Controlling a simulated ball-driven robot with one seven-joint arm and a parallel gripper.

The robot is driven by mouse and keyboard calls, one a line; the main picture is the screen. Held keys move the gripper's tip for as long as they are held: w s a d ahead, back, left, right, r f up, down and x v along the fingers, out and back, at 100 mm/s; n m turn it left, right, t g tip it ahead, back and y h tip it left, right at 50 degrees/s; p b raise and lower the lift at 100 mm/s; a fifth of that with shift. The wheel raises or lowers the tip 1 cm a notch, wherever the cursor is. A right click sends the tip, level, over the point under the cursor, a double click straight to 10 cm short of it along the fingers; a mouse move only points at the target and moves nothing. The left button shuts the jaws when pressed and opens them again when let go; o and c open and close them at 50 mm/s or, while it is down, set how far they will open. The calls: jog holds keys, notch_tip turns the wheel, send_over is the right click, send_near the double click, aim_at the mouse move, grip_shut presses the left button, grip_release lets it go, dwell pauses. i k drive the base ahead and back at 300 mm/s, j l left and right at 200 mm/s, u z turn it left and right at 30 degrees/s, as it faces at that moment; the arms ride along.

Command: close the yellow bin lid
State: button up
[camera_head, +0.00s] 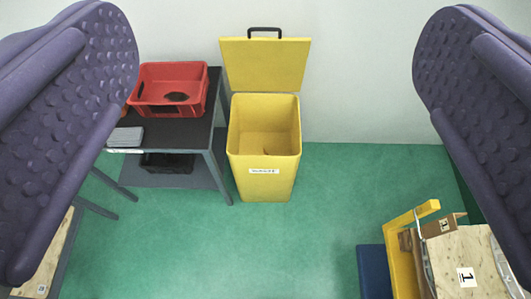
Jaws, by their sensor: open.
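The yellow bin (264,178) stands upright on the green floor against the pale wall, its top open and its inside showing. Its yellow lid (264,65) is raised at the back, leaning near the wall, with a dark handle (265,32) on its upper edge. A small white label is on the bin's front. My gripper (275,140) is open, with one purple textured finger at the left of the picture and one at the right. Nothing is between the fingers close by. The bin and lid lie beyond them, apart from the gripper.
A dark table (160,134) with a red crate (152,84) and a grey flat item (125,137) stands left of the bin. A black tray (168,162) is on its lower shelf. A yellow frame (401,262) and wooden boxes (465,255) are at lower right. The floor before the bin is clear.

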aim_at(252, 64)
jog(key=i+l, duration=0.15)
jog(key=i, duration=0.5)
jog(key=i+l, duration=0.1)
jog(key=i, duration=0.5)
jog(key=i+l, duration=0.15)
jog(key=i, duration=0.5)
